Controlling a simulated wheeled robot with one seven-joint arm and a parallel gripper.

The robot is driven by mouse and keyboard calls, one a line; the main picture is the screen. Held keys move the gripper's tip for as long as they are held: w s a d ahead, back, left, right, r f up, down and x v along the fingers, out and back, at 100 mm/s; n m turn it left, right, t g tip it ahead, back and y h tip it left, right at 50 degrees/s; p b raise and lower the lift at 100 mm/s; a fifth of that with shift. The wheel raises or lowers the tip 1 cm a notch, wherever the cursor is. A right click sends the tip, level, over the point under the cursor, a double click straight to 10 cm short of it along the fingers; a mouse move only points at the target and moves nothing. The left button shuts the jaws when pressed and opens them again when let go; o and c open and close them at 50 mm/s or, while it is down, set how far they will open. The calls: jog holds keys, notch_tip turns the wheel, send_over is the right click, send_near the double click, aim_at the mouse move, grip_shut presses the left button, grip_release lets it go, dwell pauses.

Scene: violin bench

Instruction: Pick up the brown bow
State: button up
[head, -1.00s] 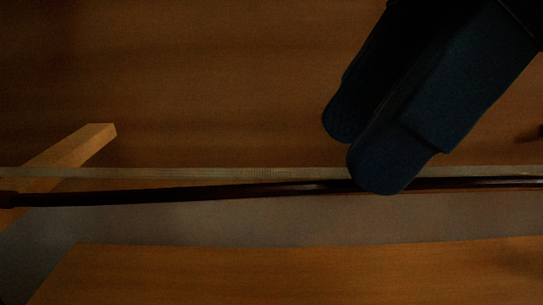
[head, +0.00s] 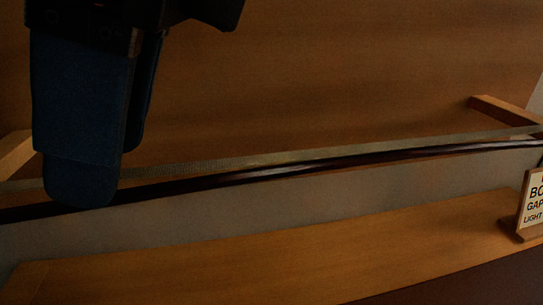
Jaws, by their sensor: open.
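The brown bow (head: 300,170) is a long dark stick with a pale band of hair along its upper side. It runs across the whole width of the head view, rising to the right, and both ends are out of sight. My gripper (head: 112,168) is at the left, pointing down, with its dark blue fingers parted and nothing seen between them. The nearer finger overlaps the bow in the picture and hides a short stretch of it. I cannot tell whether it touches the bow.
Wooden pegs stick out at the left (head: 14,152) and right (head: 502,114), by the bow. A wooden panel stands behind. A pale strip and a wooden ledge (head: 230,245) lie below. A small lettered sign (head: 534,205) stands at the right edge.

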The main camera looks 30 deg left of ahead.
jog(key=shift+s+a+f, duration=0.15)
jog(key=shift+s+a, duration=0.85)
jog(key=shift+a, duration=0.1)
jog(key=shift+s+a+f, duration=0.1)
jog(key=shift+f, duration=0.6)
jog(key=shift+s+a+f, duration=0.15)
jog(key=shift+a+f, duration=0.05)
jog(key=shift+f, duration=0.35)
grip_shut()
